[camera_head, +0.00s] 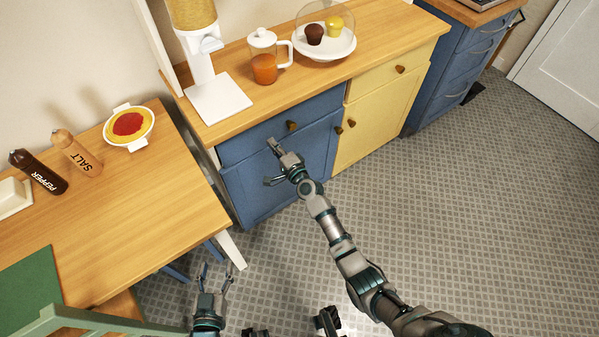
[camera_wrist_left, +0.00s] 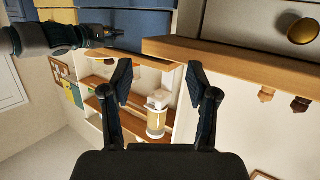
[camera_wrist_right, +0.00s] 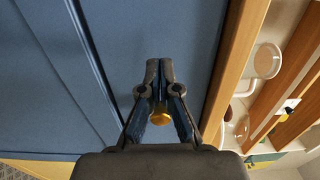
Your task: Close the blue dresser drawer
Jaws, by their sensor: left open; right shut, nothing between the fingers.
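The blue drawer (camera_head: 257,139) is at the top left of the wooden-topped dresser, above a blue door (camera_head: 275,180). Its front looks close to flush with the dresser; I cannot tell if a small gap remains. Its round brass knob (camera_head: 291,126) is in the head view. My right gripper (camera_head: 274,146) is shut and empty, with its fingertips at the drawer front, left of and below the knob. In the right wrist view the fingers (camera_wrist_right: 160,68) point at a blue panel (camera_wrist_right: 140,30); contact is unclear. My left gripper (camera_head: 217,272) is open and empty, low near the table.
A wooden table (camera_head: 130,220) stands left of the dresser, with pepper and salt mills and a bowl. A dispenser (camera_head: 217,100), a jug (camera_head: 264,65) and a domed cake plate (camera_head: 325,45) stand on the dresser. Tiled floor (camera_head: 480,190) at the right is clear.

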